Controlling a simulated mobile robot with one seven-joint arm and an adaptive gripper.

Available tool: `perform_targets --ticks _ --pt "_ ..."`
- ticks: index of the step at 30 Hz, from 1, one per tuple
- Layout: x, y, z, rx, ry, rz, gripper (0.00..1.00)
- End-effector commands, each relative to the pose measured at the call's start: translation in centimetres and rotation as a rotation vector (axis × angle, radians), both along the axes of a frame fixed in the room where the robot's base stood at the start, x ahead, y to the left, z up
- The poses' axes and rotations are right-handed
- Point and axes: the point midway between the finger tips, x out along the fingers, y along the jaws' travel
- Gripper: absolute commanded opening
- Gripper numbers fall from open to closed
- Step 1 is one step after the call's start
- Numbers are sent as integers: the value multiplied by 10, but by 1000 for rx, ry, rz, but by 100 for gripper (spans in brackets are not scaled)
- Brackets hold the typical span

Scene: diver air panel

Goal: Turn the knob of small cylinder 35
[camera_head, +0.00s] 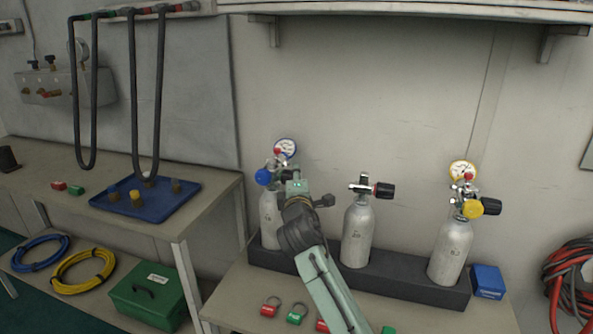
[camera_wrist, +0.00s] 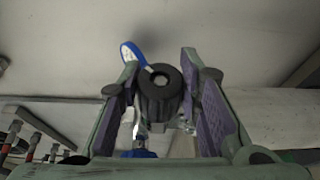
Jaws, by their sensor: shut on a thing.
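Three small silver cylinders stand in a dark rack: a left one (camera_head: 268,222), a middle one (camera_head: 356,236) and a right one (camera_head: 449,252). Their numbers are too small to read, so I cannot tell which is 35. My gripper (camera_head: 296,184) is at the left cylinder's valve and covers part of it. In the wrist view, the gripper (camera_wrist: 162,100) is shut on a black ribbed knob (camera_wrist: 160,90), which sits between the two finger pads. The left cylinder's blue-rimmed gauge (camera_head: 285,147) shows above the gripper, and its blue knob (camera_head: 263,177) shows to the left.
The dark rack (camera_head: 400,284) stands on a bench with tagged rings (camera_head: 297,318) at its front. A blue box (camera_head: 488,282) is right of the rack. The middle cylinder's black knob (camera_head: 384,190) is close to my gripper's right. A blue tray (camera_head: 165,207) lies on the left bench.

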Motion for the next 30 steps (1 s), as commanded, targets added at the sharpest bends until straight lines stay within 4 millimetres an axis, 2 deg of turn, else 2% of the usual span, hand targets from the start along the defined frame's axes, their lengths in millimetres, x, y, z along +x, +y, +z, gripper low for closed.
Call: perform_targets --ticks 1,4,18,30 --pt "0 1 11 16 34 1 4" --pt "0 1 11 47 115 2 4" --pt "1 1 3 200 506 3 4" --pt "1 0 1 279 704 1 4"
